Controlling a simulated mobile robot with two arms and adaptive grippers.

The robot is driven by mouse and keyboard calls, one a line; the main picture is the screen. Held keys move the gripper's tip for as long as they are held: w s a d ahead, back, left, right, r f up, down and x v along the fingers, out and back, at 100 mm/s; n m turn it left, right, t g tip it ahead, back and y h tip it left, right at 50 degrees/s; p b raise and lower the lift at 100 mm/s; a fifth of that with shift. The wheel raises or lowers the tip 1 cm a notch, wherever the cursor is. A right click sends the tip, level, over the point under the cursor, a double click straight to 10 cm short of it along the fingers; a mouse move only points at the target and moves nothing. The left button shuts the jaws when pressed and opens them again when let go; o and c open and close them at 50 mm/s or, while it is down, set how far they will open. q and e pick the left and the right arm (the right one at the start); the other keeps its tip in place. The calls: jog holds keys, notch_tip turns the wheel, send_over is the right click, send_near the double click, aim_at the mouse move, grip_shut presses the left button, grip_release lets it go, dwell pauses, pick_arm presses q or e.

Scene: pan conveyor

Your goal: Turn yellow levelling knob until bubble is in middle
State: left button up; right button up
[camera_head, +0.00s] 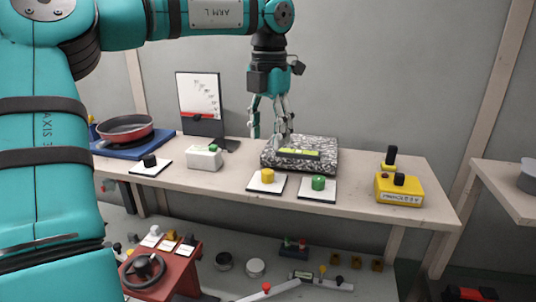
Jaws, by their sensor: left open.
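The yellow knob (267,175) sits on a small white plate at the front of the bench. A bright yellow-green spirit level vial (298,153) lies on the speckled block (328,162) behind it. The bubble is too small to make out. My left gripper (271,138) is open and points down, above and behind the yellow knob, by the left back part of the speckled block. I see nothing between its fingers. My right gripper is not in view.
A green knob (318,183) on another white plate stands close right of the yellow one. A white box (205,158) and black knob (150,160) are to the left, a yellow box (399,189) to the right. A red pan (126,128) is at the far left.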

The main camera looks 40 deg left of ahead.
pick_arm(q)
jog(key=shift+r, duration=1.65)
jog(key=shift+f, duration=0.1)
